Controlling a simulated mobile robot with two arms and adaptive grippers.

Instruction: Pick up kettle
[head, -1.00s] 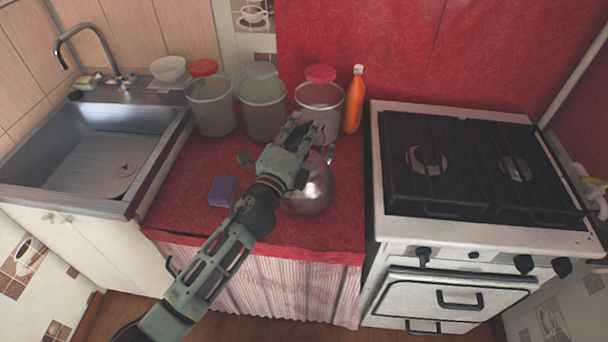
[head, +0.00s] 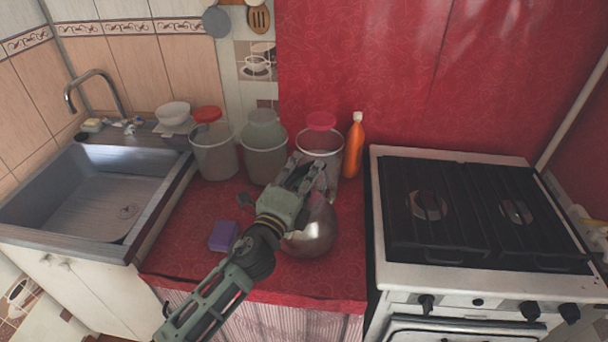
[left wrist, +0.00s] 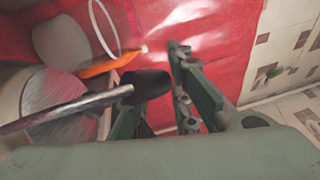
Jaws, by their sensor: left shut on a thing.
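The kettle (head: 313,236) is a round, shiny metal one at the front right of the red-covered counter. In the head view, my left gripper (head: 308,176) is above it, and my arm hides part of its top and left side. In the left wrist view, the kettle's brushed metal body (left wrist: 48,98) is at the left, and its dark handle reaches between the fingers of my left gripper (left wrist: 160,95). The gripper is shut on the handle. The kettle looks upright; I cannot tell whether its base touches the counter. My right gripper is not in view.
Several lidded jars (head: 214,155) and an orange bottle (head: 354,148) stand behind the kettle. A purple sponge (head: 223,236) lies left of it. A sink (head: 85,195) is at the left, a stove (head: 470,210) at the right.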

